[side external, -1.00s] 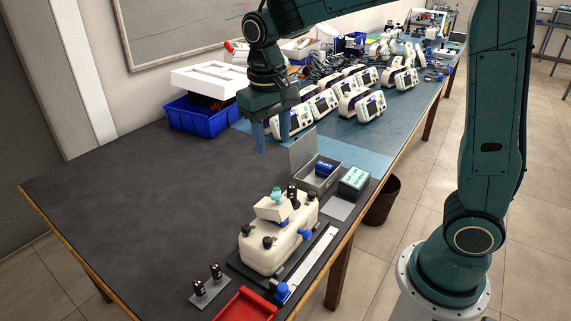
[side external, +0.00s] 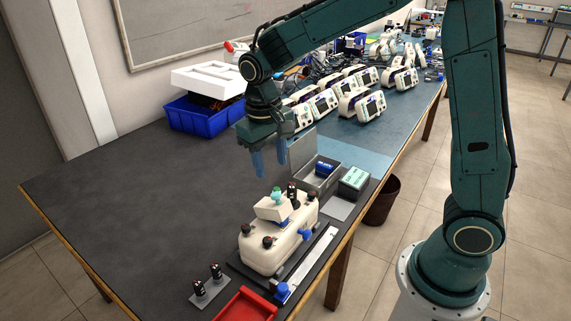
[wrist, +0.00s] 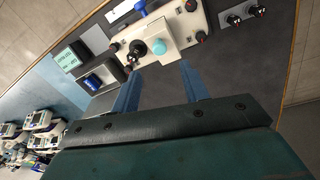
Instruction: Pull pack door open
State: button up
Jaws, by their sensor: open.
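The white monitor unit (side external: 262,246) lies on a dark plate on the near part of the bench. A small white door-like panel (side external: 271,208) with a green knob (side external: 275,195) is on its top and looks raised; the knob also shows in the wrist view (wrist: 159,47). My gripper (side external: 268,166) is above the bench, behind and above the unit. Its blue fingers are apart with nothing between them. In the wrist view my gripper (wrist: 160,85) points toward the unit (wrist: 190,22), with the knob beyond the fingertips.
A grey box with an upright lid (side external: 302,151) holds a blue pack (side external: 325,169). A green-topped box (side external: 354,180) stands beside it. A red tray (side external: 246,305) and two dark knobs on a plate (side external: 209,290) are at the front. The bench's left side is clear.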

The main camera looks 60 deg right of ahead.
aim_at(275, 194)
jog(key=f, duration=0.8)
jog(key=shift+d, duration=0.35)
jog(key=shift+c, duration=0.3)
grip_shut()
